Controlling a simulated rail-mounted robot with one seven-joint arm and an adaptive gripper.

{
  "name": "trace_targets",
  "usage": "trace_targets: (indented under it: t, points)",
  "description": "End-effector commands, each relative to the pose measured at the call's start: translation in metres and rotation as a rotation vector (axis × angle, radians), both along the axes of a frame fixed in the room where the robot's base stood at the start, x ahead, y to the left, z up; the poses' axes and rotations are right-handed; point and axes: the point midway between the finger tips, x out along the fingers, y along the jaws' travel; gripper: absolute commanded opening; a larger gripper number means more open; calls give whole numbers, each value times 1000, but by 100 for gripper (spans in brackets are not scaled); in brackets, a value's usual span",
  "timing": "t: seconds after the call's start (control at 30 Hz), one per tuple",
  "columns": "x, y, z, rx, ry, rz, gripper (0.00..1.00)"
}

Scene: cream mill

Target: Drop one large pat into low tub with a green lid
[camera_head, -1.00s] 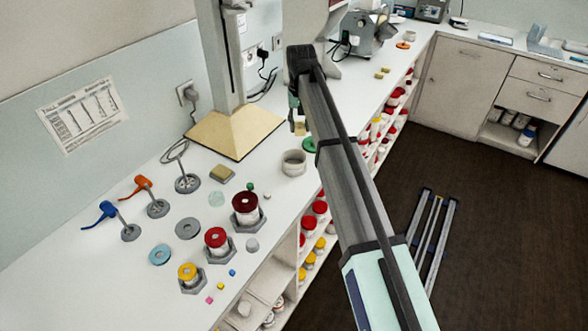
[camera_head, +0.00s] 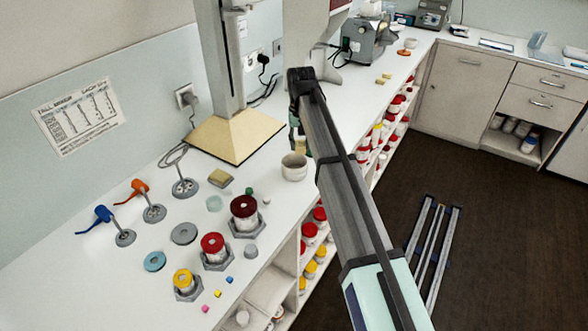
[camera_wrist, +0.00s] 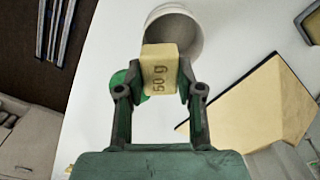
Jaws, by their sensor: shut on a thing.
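My gripper (camera_wrist: 158,98) is shut on a pale yellow pat (camera_wrist: 160,72) marked "50 g". In the head view my gripper (camera_head: 297,138) and the pat (camera_head: 300,146) are just behind and above a low, open white tub (camera_head: 294,167). In the wrist view the tub (camera_wrist: 186,30) lies beyond the pat, which overlaps its near rim. A green lid (camera_wrist: 118,79) lies on the counter beside the tub, partly behind my left finger. I cannot tell how high the pat is above the tub.
Another pat (camera_head: 220,178) lies on the counter, and smaller pats (camera_head: 386,77) lie farther back. The counter's front edge is close on the tub's right.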

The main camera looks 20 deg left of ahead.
Motion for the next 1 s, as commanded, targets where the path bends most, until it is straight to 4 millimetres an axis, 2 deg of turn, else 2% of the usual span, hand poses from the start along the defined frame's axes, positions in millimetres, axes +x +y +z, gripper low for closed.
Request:
trace_targets:
  t: [0.03,0.1,0.43,0.57,0.67,1.0]
  points:
    - [0,0,0,0,0,0,43]
    - [0,0,0,0,0,0,66]
    - [0,0,1,0,0,0,66]
    - [0,0,9,0,0,0,66]
    - [1,1,21,1,-2,0,66]
    - [1,1,86,1,-2,0,66]
